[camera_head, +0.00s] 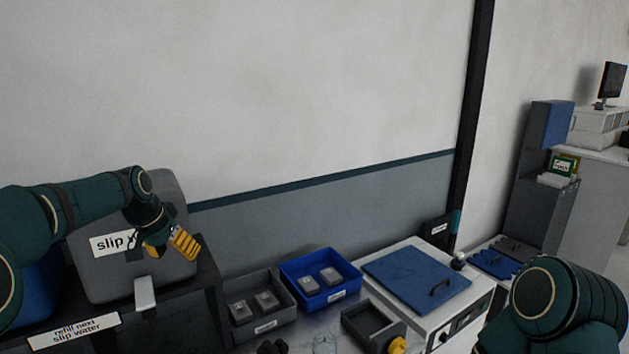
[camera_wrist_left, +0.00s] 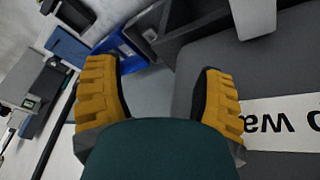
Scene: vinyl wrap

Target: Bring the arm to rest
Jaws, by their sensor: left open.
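My left gripper (camera_head: 173,244) has yellow ribbed fingers and is in front of the grey slip water container at the left of the head view. In the left wrist view its two fingers (camera_wrist_left: 160,95) stand apart with nothing between them. The grey slip water container (camera_head: 170,189) has a white label, partly covered by my left wrist. It fills the right side of the left wrist view (camera_wrist_left: 290,65). My right arm shows only as a dark green link at the lower right of the head view; its gripper is out of view.
A grey bin (camera_head: 284,316) and a blue bin (camera_head: 285,268) with small blocks stand right of the container. A white machine with a blue lid (camera_head: 415,275) stands further right. A dark tray (camera_head: 352,320) sits before it. The wall above is bare.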

